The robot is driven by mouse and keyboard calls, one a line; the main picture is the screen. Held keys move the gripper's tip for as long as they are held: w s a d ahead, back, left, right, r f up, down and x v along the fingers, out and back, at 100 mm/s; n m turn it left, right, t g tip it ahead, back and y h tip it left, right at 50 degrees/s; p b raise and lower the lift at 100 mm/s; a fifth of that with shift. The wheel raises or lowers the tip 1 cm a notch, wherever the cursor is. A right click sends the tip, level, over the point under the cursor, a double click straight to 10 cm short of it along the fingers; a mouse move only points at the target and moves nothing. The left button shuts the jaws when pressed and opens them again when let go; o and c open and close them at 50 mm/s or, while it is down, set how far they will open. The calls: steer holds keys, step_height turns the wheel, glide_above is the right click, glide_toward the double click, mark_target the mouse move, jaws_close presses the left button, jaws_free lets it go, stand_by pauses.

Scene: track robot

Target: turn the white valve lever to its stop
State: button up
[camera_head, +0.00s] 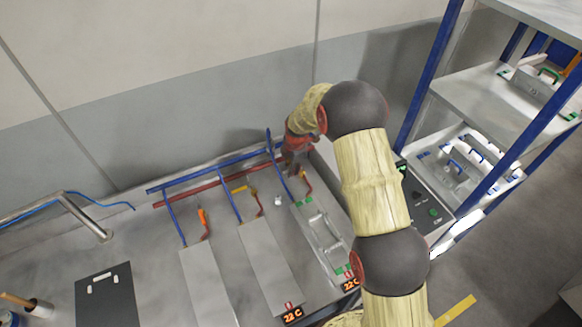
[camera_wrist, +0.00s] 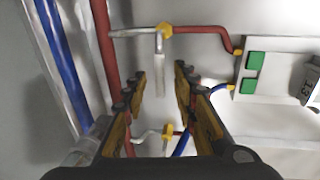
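In the wrist view, a white valve lever (camera_wrist: 159,62) extends down the picture from a yellow valve fitting (camera_wrist: 165,30) on a thin pipe branching from the red pipe. My gripper (camera_wrist: 160,78) is open. Its two fingers lie left and right of the lever's free end, with visible gaps on both sides. Whether the lever reaches in depth between the fingertips is hard to tell. In the head view my gripper (camera_head: 293,165) is over the pipes by the right-hand panel, and the lever is hidden or too small to tell.
A second yellow valve (camera_wrist: 168,131) with a pale handle shows low between the fingers. Red (camera_wrist: 103,40) and blue (camera_wrist: 58,55) pipes run on the left. A panel with green blocks (camera_wrist: 254,60) is on the right. Shelving (camera_head: 490,95) stands right of my arm.

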steer(key=shift+c, duration=1.1)
jaws_close()
